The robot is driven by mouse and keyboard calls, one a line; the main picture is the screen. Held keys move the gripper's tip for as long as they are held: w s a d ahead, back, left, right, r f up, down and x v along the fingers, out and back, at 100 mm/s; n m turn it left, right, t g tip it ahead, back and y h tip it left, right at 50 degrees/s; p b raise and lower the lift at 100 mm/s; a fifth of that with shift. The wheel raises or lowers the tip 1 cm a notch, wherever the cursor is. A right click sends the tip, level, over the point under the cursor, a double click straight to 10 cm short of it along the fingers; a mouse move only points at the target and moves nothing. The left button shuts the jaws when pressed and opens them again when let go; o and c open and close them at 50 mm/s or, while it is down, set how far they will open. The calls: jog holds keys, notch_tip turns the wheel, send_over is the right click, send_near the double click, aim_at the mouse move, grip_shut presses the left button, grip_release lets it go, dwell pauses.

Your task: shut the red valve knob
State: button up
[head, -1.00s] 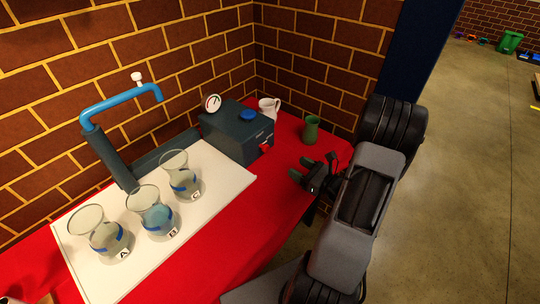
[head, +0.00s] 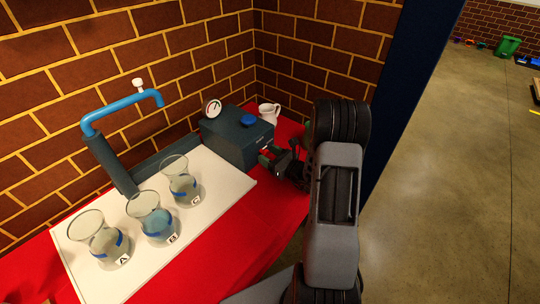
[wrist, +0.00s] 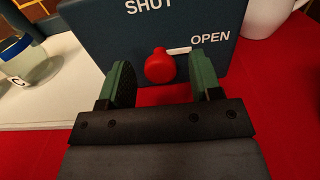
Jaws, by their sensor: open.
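The red valve knob (wrist: 160,66) is on the front of a dark blue-grey box (head: 232,140). In the wrist view its pale pointer reaches right, toward the word OPEN; the word SHUT is higher up and to the left. My gripper (wrist: 164,85) is open, its green-padded fingers on either side of the knob with gaps to both. I cannot tell whether the fingers reach as deep as the knob. In the head view my gripper (head: 268,156) is close in front of the box and hides the knob.
A blue spout (head: 120,105) rises behind. A white jug (head: 269,113) stands right of the box. Bare red cloth (head: 215,245) lies in front.

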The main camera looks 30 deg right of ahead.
jog(key=c, duration=0.9)
